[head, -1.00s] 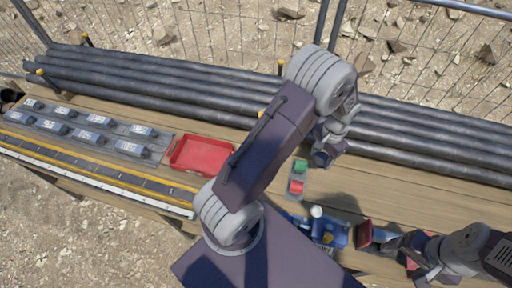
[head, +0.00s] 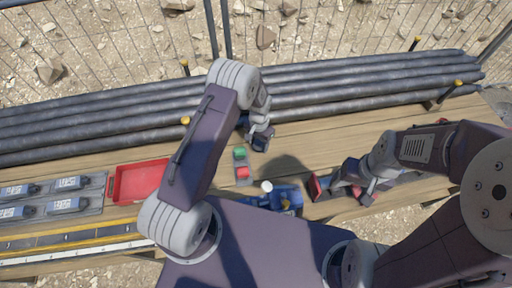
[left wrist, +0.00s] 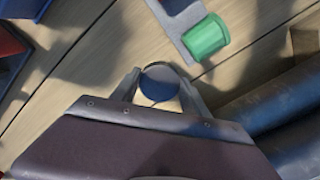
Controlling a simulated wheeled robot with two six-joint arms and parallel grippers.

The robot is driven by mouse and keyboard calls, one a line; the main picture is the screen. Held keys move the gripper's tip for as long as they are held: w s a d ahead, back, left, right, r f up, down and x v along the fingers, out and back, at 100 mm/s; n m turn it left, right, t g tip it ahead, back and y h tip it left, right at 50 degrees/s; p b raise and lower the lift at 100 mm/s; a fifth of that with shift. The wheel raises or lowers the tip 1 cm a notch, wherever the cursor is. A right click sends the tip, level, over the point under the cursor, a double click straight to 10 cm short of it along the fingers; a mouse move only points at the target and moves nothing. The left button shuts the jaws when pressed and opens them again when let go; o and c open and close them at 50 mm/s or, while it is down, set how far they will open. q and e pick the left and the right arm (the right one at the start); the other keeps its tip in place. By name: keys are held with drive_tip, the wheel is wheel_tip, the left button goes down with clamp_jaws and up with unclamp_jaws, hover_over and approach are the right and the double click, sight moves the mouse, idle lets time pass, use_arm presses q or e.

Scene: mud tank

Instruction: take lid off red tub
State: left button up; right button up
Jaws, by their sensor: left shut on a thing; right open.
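A small red tub (head: 243,172) and a green one (head: 239,153) sit on a narrow grey holder in the middle of the bench. The green one also shows in the left wrist view (left wrist: 206,37). My left gripper (head: 262,139) is above the bench, just right of the green one. In the left wrist view it is shut on a round dark blue piece (left wrist: 160,82); I cannot tell whether this is a lid or a whole tub. My right gripper (head: 358,188) is open at the bench's right part, beside a red and dark block (head: 318,188).
A blue box (head: 287,197) with a white-topped cylinder (head: 266,186) stands near the front edge. A red tray (head: 137,182) and several blue-grey devices (head: 67,204) lie to the left. Long dark pipes (head: 350,88) run along the back. Bare planks lie between.

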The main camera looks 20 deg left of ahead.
sight(258, 145)
use_arm(q)
wheel_tip(258, 145, down, 4)
drive_tip(key=shift+s+r+p, duration=0.1)
drive_tip(key=shift+r+p, duration=0.1)
drive_tip(key=shift+p, duration=0.15)
drive_tip(key=shift+f, duration=0.25)
drive_tip(key=shift+f, duration=0.1)
drive_tip(key=shift+f+b, duration=0.15)
drive_tip(key=shift+b, duration=0.15)
drive_tip(key=o, duration=1.5)
drive_tip(key=shift+o, duration=0.2)
